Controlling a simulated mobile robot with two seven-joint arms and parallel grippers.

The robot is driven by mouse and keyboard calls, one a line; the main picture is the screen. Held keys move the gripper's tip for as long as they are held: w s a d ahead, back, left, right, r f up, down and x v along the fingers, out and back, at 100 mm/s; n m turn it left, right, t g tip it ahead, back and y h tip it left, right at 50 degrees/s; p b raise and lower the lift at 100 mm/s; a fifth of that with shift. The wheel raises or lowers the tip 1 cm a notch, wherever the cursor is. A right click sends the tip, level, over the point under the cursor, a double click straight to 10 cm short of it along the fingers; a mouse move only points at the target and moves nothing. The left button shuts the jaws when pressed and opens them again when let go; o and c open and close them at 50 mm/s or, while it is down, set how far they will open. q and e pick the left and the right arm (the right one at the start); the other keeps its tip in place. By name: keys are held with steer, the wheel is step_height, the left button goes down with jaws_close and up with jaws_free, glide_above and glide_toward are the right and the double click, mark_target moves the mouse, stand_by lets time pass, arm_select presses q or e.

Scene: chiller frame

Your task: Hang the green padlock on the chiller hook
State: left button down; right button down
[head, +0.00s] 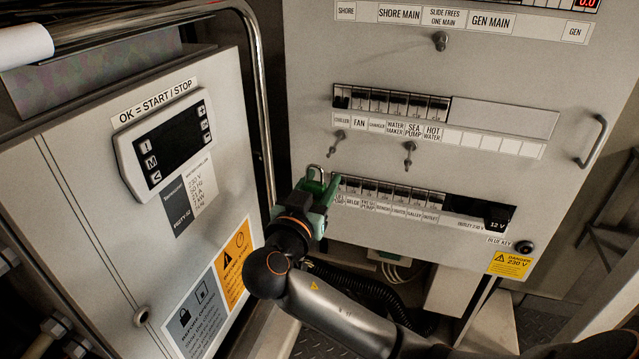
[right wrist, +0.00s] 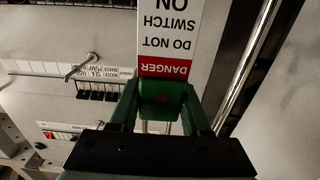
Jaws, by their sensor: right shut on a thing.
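My right gripper (head: 316,192) is shut on the green padlock (head: 312,183), with its shackle pointing up. In the right wrist view the padlock (right wrist: 160,98) sits between my green fingers (right wrist: 160,108), with a red and white danger tag (right wrist: 168,40) beyond it. The chiller hook (head: 337,141) is a small metal peg under the CHILLER label. In the head view, the padlock is below and left of this hook and appears apart from it; the depth gap is unclear. I cannot make out the chiller hook in the wrist view. My left gripper is not in view.
Another hook (head: 409,153) is to the right on the panel (head: 480,85), and shows in the wrist view (right wrist: 82,67). A lower breaker row (head: 390,190) is close beside my gripper. A metal rail (head: 262,110) and a controller cabinet (head: 90,190) stand left.

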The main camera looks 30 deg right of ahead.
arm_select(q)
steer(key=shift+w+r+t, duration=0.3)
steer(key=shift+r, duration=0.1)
arm_select(e)
steer(key=shift+f+b+x, duration=0.2)
steer(key=shift+x, duration=1.25)
steer(key=shift+f+b+x, duration=0.25)
steer(key=shift+x, duration=1.25)
steer(key=shift+f+b+x, duration=0.2)
steer(key=shift+x, duration=1.25)
steer(key=shift+w+d+f+b, duration=0.15)
steer(key=shift+d+f+b, duration=0.1)
steer(key=shift+b, duration=0.25)
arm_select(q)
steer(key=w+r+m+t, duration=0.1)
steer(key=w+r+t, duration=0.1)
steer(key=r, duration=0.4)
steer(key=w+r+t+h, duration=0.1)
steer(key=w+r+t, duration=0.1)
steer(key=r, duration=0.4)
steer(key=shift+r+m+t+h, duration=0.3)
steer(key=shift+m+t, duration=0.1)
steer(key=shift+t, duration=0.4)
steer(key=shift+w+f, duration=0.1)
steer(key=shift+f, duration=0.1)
